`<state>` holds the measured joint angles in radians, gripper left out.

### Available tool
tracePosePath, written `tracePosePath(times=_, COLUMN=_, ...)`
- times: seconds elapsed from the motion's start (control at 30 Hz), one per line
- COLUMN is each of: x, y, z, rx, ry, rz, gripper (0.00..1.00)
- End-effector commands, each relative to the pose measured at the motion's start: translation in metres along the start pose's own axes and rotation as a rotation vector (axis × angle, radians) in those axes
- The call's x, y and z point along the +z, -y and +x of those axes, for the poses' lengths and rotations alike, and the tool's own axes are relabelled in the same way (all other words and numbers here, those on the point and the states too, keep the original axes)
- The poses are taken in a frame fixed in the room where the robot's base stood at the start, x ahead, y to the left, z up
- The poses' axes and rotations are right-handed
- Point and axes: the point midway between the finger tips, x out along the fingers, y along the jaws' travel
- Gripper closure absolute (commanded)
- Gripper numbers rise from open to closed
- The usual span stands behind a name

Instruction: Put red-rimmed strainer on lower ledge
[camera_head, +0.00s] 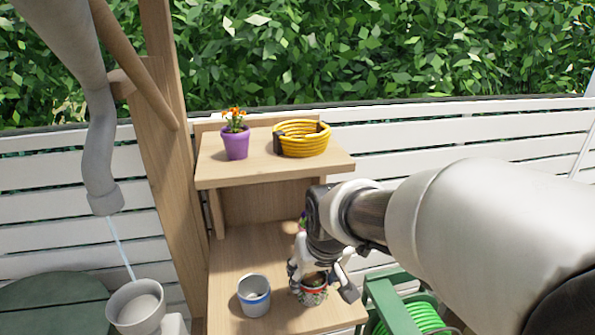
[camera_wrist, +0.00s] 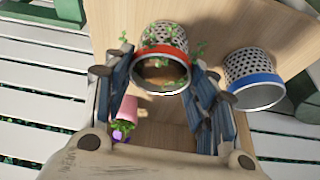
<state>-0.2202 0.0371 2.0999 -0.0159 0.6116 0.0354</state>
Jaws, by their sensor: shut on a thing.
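The red-rimmed strainer (camera_wrist: 163,80) is a perforated metal cup with brown matter inside and green sprigs around it. It also shows in the head view (camera_head: 313,297), partly covered by my gripper. My gripper (camera_head: 321,284) is shut on it from above, with a finger on each side in the wrist view (camera_wrist: 166,70). The strainer is over the lower ledge (camera_head: 232,255), a pale wooden board; I cannot tell whether its base touches the board. It looks roughly upright.
A blue-rimmed strainer (camera_head: 254,297) stands just left of it on the ledge. A pink flowerpot (camera_wrist: 127,108) is behind. The upper shelf holds a purple pot (camera_head: 235,143) and a yellow hose coil (camera_head: 302,139). A green hose reel (camera_head: 390,305) stands right; a cup (camera_head: 135,306) under running water stands left.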

Motion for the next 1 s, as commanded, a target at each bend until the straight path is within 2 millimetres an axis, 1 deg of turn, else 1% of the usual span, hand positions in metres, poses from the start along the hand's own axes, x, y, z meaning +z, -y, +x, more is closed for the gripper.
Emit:
tracePosePath(times=0.03, x=0.001, y=0.0, z=0.002, rx=0.0, ry=0.0, rz=0.0, gripper=0.47)
tracePosePath(times=0.3, x=0.001, y=0.0, z=0.001, rx=0.0, ry=0.0, rz=0.0, gripper=0.29)
tracePosePath(times=0.6, x=0.0, y=0.0, z=0.001, rx=0.0, ry=0.0, rz=0.0, gripper=0.28)
tracePosePath(times=0.7, x=-0.001, y=0.0, z=-0.002, rx=0.0, ry=0.0, rz=0.0, gripper=0.28)
tracePosePath(times=0.77, x=-0.003, y=0.0, z=-0.007, rx=0.0, ry=-0.001, rz=0.0, gripper=0.28)
tracePosePath(times=0.87, x=-0.003, y=0.0, z=-0.023, rx=0.0, ry=-0.006, rz=0.0, gripper=0.28)
tracePosePath(times=1.0, x=-0.004, y=0.0, z=-0.055, rx=0.0, ry=-0.007, rz=0.0, gripper=0.28)
